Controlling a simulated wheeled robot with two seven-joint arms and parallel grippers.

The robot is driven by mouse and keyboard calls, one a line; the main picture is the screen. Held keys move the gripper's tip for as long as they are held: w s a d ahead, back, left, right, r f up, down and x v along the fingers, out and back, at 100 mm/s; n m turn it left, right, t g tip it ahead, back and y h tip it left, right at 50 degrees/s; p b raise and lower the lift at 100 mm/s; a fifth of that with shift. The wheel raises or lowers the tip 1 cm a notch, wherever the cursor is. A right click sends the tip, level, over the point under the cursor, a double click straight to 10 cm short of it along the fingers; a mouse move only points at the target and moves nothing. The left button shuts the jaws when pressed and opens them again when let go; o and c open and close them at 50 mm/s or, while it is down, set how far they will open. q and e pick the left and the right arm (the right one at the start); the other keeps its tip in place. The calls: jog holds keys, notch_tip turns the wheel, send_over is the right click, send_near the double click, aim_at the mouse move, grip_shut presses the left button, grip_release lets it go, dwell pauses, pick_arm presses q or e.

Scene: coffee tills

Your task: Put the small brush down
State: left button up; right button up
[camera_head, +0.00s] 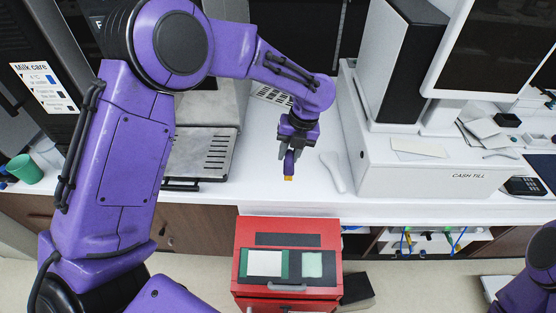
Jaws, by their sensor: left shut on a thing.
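My left arm comes in from the left, and my left gripper (290,148) hangs over the white counter (265,190) near its front edge. The gripper is shut on the small brush (289,162). The brush points downward, with a purple-blue body and a yellow-orange lower tip. I cannot tell whether the tip touches the counter. Only a piece of my right arm shows at the lower right; its gripper is out of view.
A white spoon-shaped item (333,172) lies just right of the brush. The cash till (430,178) stands right of it, a coffee machine drip tray (203,155) to the left. Below the counter front is a red drawer cabinet (287,228). A green cup (25,168) stands far left.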

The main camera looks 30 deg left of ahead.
pick_arm(q)
jog(key=w+a+f, duration=0.1)
jog(key=a+f, duration=0.1)
jog(key=f, duration=0.1)
jog(key=w+a+f+p, duration=0.1)
jog(key=f, duration=0.2)
jog(key=w+a+f+p, duration=0.1)
jog(key=a+f, duration=0.1)
jog(key=f, duration=0.1)
jog(key=shift+w+a+f, duration=0.35)
jog(key=shift+w, duration=0.05)
jog(key=o, duration=0.5)
jog(key=shift+f, duration=0.15)
jog(key=o, duration=0.4)
jog(key=shift+o, duration=0.2)
jog(key=shift+s, duration=0.1)
